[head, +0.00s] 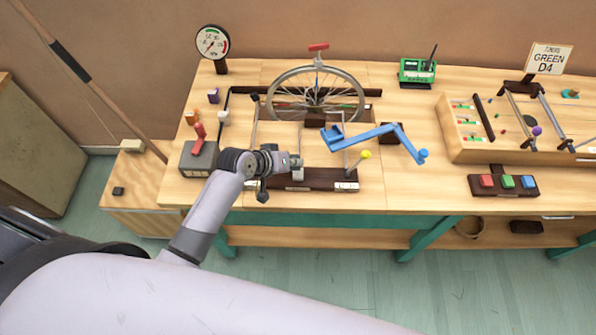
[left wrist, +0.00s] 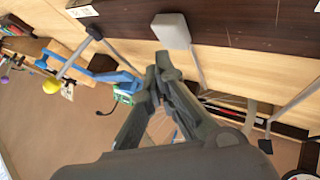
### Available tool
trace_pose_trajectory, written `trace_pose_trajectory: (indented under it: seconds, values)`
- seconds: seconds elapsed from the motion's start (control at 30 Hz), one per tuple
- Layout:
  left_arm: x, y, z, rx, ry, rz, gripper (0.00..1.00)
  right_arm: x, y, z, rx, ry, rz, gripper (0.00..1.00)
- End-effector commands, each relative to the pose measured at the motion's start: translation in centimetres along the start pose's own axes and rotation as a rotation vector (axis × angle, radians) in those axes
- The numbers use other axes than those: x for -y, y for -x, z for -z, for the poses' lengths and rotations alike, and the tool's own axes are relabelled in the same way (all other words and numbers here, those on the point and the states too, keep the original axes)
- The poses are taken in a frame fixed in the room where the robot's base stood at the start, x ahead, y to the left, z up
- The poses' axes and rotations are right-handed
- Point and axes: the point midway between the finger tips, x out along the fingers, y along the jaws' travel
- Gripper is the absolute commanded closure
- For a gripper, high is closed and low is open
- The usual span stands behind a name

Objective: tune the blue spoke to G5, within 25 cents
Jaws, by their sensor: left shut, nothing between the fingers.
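The spoked wheel (head: 316,92) stands upright in a dark wooden stand near the back of the bench. I cannot make out a blue spoke among its thin spokes. A bright blue crank-shaped tool (head: 372,137) lies to the right in front of the wheel; part of it shows in the left wrist view (left wrist: 112,74). My left gripper (head: 292,162) is over the front of the stand, shut and empty. In the left wrist view its fingertips (left wrist: 164,62) are close to a pale grey block (left wrist: 172,30) on a rod; I cannot tell whether they touch. My right gripper is not in view.
A yellow-knobbed lever (head: 365,154) stands right of my gripper and a black-knobbed lever (head: 262,196) just below it. A round gauge (head: 212,42), a green device (head: 417,70), coloured buttons (head: 507,182) and a wooden box (head: 455,135) with a GREEN D4 sign (head: 547,58) surround it.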

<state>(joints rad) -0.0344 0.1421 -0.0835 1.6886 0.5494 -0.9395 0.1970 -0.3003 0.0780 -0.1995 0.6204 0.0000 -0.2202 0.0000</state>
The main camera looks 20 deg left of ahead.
Motion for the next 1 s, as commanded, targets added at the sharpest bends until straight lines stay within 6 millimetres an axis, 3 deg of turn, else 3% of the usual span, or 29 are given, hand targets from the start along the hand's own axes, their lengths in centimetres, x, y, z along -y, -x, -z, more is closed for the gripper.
trace_pose_trajectory:
  seconds: [1.0]
  values:
    - [0.54,-0.74,-0.54,0.000,0.000,0.000,1.00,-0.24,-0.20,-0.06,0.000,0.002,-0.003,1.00]
